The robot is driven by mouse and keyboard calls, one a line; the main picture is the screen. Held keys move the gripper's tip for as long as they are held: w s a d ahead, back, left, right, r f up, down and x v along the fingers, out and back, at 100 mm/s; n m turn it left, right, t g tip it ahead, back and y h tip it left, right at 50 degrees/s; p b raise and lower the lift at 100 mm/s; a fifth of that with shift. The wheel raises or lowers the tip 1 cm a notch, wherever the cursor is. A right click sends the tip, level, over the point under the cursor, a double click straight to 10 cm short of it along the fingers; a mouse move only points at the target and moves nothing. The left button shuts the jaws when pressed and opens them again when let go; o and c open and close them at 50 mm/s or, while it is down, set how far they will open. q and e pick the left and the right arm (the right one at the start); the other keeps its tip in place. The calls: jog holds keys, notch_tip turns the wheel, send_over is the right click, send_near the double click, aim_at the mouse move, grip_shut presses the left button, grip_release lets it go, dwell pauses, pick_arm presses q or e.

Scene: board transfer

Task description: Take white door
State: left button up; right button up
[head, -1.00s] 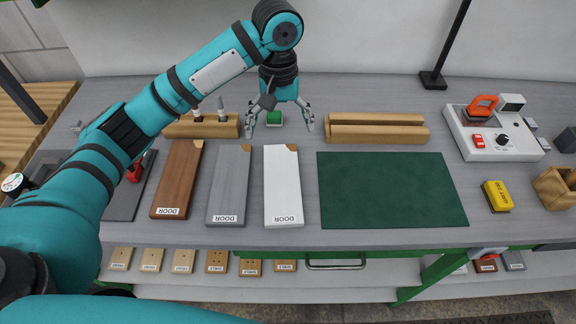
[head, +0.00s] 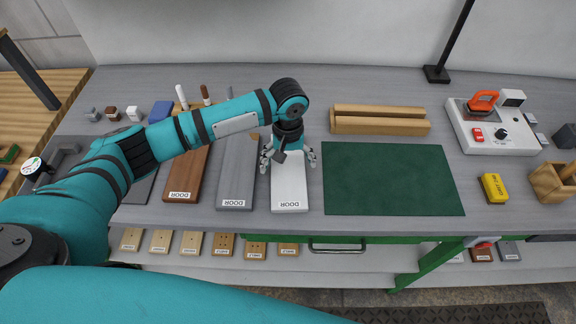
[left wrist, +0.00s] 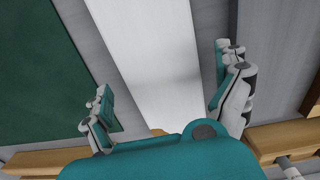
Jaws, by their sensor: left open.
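The white door (head: 289,190) is a flat white board with a DOOR label, lying on the grey workbench. My left gripper (head: 288,157) is open above the far half of it, with one finger at each side of the board. In the left wrist view the white door (left wrist: 150,55) runs between the two spread fingers, and the gripper (left wrist: 172,90) is empty. The fingers are apart from the board's edges. The door's far end is hidden by my gripper in the head view. My right gripper is not in view.
A grey door (head: 236,180) and a brown door (head: 186,178) lie to the left. A green mat (head: 392,178) lies close on the right, bare. A wooden block with a groove (head: 380,120) stands behind the mat. A yellow block (head: 494,189) lies farther right.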

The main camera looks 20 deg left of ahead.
pick_arm(q)
jog(key=shift+f, duration=0.8)
jog(key=c, duration=1.3)
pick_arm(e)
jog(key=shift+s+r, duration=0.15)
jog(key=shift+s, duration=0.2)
pick_arm(q)
jog(key=shift+r, duration=0.15)
